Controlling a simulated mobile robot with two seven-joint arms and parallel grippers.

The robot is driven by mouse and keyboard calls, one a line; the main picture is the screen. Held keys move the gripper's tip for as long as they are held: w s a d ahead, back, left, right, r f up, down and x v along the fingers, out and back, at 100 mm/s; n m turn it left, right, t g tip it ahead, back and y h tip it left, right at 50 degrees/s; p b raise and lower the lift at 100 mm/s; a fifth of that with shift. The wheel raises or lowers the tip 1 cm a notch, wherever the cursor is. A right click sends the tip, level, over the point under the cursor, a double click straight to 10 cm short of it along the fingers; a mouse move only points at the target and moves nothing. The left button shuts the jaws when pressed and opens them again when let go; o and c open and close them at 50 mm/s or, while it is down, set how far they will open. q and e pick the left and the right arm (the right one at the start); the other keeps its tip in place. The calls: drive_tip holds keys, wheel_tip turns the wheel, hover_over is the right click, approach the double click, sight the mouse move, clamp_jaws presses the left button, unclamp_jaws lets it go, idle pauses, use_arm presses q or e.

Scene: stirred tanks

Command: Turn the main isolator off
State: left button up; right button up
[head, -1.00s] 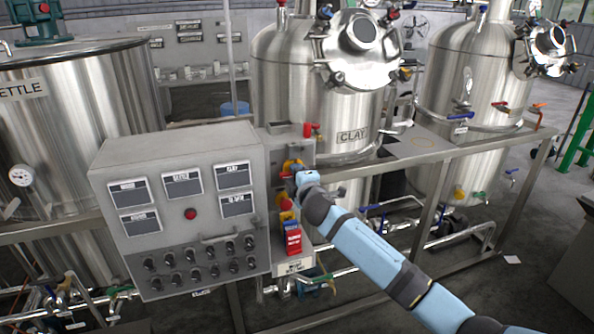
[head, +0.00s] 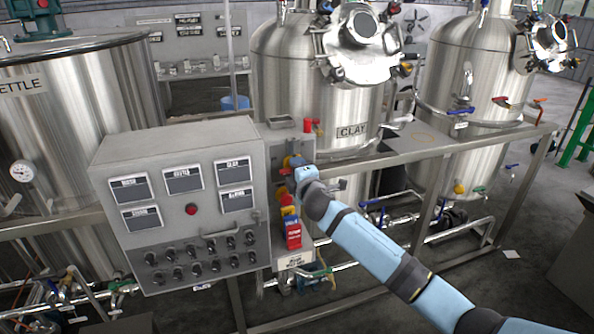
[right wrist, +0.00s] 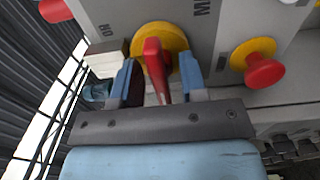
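The main isolator is a red handle (right wrist: 155,65) on a round yellow plate (right wrist: 176,38), on the side panel of the grey control cabinet. In the head view its yellow plate (head: 290,161) shows just behind my right gripper (head: 298,170). In the right wrist view my right gripper (right wrist: 162,82) has its two blue fingers on either side of the red handle. My left gripper is out of view.
A red mushroom button (right wrist: 264,71) on a yellow base sits close beside the isolator. A red switch box (head: 293,235) hangs lower on the panel. The control cabinet (head: 120,250) stands left of my arm, and a steel tank (head: 290,90) rises behind.

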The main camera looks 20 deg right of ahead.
drive_tip(key=s+b, duration=0.1)
drive_tip(key=s, duration=1.3)
drive_tip(key=shift+d, duration=0.25)
drive_tip(key=shift+w, duration=0.1)
drive_tip(key=s+a+f+m+g+y+p, duration=0.1)
drive_tip(key=s+a+f+m+g, duration=0.15)
drive_tip(key=s+f, duration=0.45)
drive_tip(key=s+a+f+m+g+y+p, duration=0.1)
drive_tip(key=s+f+m, duration=0.35)
drive_tip(key=f, duration=0.35)
drive_tip(key=s+f+m+g+p, duration=0.1)
drive_tip(key=s+f+m, duration=0.3)
drive_tip(key=s, duration=0.7)
drive_tip(key=s+f+m+g+p, duration=0.1)
drive_tip(key=s+f+m+g, duration=0.1)
drive_tip(key=s+f+m, duration=0.2)
drive_tip(key=s+f, duration=0.3)
drive_tip(key=s, duration=0.4)
drive_tip(key=shift+m+y, duration=0.3)
